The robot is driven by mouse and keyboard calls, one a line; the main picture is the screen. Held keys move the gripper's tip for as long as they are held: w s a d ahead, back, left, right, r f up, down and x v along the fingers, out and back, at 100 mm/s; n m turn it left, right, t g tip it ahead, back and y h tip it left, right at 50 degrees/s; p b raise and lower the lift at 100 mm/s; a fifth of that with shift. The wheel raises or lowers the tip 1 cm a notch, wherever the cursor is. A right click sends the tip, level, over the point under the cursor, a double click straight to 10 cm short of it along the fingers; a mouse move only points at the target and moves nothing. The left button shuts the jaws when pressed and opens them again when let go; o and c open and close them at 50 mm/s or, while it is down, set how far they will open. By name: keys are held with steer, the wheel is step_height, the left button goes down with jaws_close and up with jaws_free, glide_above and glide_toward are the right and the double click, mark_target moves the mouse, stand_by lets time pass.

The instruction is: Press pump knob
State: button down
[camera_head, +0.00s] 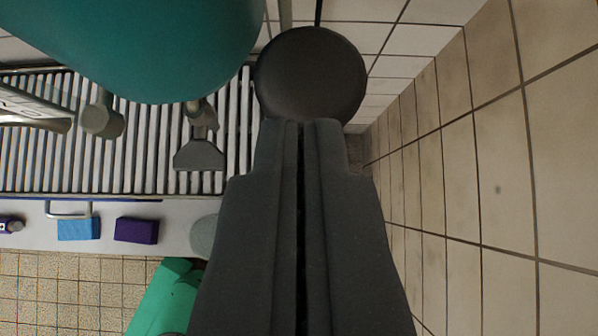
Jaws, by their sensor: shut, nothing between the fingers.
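The pump knob (311,75) is a round, dark grey disc at the upper middle of the view. My gripper (301,124) is shut and empty, and points up the picture at the knob. Its fingertips overlap the knob's lower edge in the picture. I cannot tell whether they touch it or stay just short of it. The part of the knob behind the fingertips is hidden.
A large teal rounded body (150,45) fills the upper left. Below it are a white slatted grate (60,165) and a ledge with a blue block (78,229) and a purple block (136,231). A tiled wall (490,190) stands close on the right.

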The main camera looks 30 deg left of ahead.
steer(key=shift+v, duration=2.25)
